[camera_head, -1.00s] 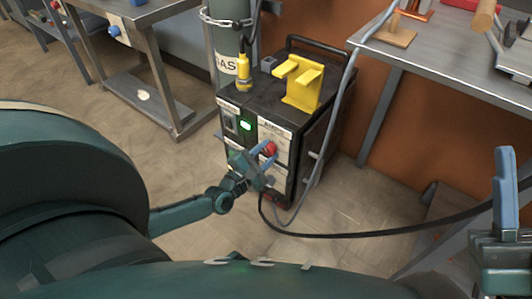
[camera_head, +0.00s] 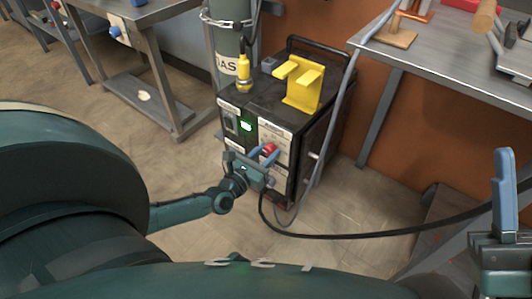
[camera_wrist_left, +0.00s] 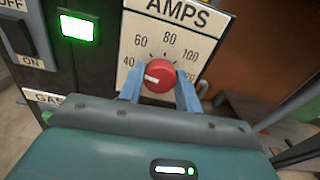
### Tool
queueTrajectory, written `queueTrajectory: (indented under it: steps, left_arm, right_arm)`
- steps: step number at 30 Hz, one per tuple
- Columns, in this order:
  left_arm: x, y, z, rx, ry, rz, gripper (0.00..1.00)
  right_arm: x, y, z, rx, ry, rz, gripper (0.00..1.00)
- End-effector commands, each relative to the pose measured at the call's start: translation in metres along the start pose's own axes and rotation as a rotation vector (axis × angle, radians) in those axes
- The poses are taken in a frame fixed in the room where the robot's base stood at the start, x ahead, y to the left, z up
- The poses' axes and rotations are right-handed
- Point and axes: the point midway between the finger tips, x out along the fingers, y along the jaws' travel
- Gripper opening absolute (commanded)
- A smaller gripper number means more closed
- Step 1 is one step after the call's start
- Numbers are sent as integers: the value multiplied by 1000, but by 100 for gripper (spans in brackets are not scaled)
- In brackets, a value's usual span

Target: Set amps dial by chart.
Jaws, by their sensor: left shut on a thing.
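The red amps dial (camera_head: 269,149) is on the front of the black welding machine (camera_head: 262,105). In the left wrist view the dial (camera_wrist_left: 160,74) sits in the white AMPS scale (camera_wrist_left: 172,24), with 40, 60, 80 and 100 readable; a further number at right is partly hidden. The dial's white mark points left and slightly down, just below the 40. My left gripper (camera_head: 263,156) is shut on the dial, one blue finger on each side (camera_wrist_left: 159,92). My right gripper (camera_head: 505,205) shows at the right edge, its opening unclear. I cannot make out a chart.
A green-lit indicator (camera_head: 246,126) and a switch (camera_wrist_left: 21,38) sit left of the dial. A yellow holder (camera_head: 302,88) stands on the machine. A black cable (camera_head: 370,234) runs right from the machine. Metal tables (camera_head: 440,60) stand at right and left.

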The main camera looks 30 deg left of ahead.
Motion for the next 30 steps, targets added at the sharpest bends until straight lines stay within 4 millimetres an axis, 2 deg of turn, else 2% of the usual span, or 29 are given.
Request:
queueTrajectory:
  steps: [10, 26, 27, 30]
  left_arm:
    - [-1, 0, -1, -134, 2, -1, 11]
    - [-1, 0, -1, -158, 2, 0, 11]
    - [-1, 0, -1, -158, 2, 0, 36]
    - [-1, 0, -1, -157, 1, 0, 44]
  right_arm:
    - [0, 0, 0, 0, -1, 0, 36]
    - [0, 0, 0, 0, -1, 0, 36]
    - [0, 0, 0, 0, -1, 0, 36]
    - [0, 0, 0, 0, -1, 0, 36]
